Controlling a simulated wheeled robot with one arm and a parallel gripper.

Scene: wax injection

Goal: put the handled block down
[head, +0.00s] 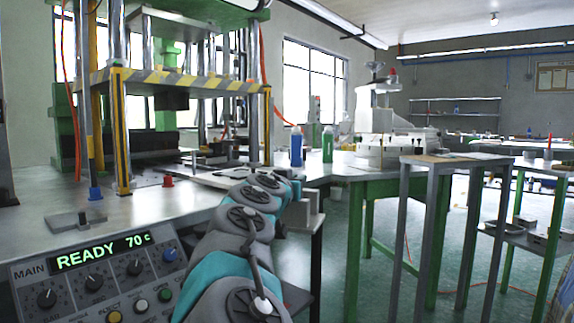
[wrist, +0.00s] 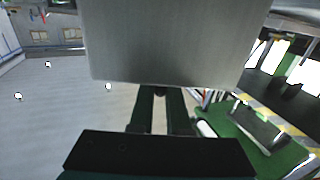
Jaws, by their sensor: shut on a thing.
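My gripper (wrist: 165,112) is shut, its two dark fingers reaching up to a plain grey metal block. The block (wrist: 175,45) fills the upper middle of the wrist view; its handle is hidden behind the fingers and the block's own face. In the head view my grey and teal arm reaches forward along the right edge of the press table. A grey block-like piece (head: 312,208) shows just right of the arm's far end; I cannot tell for sure that it is the held block. My fingers are hidden there by the arm.
The press table (head: 150,208) carries a flat grey piece with a raised part (head: 76,219) at its left. A control panel (head: 95,278) reads READY 70 c. Blue (head: 296,146) and green (head: 327,144) bottles stand behind. A tall grey-legged stand (head: 455,159) is at right.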

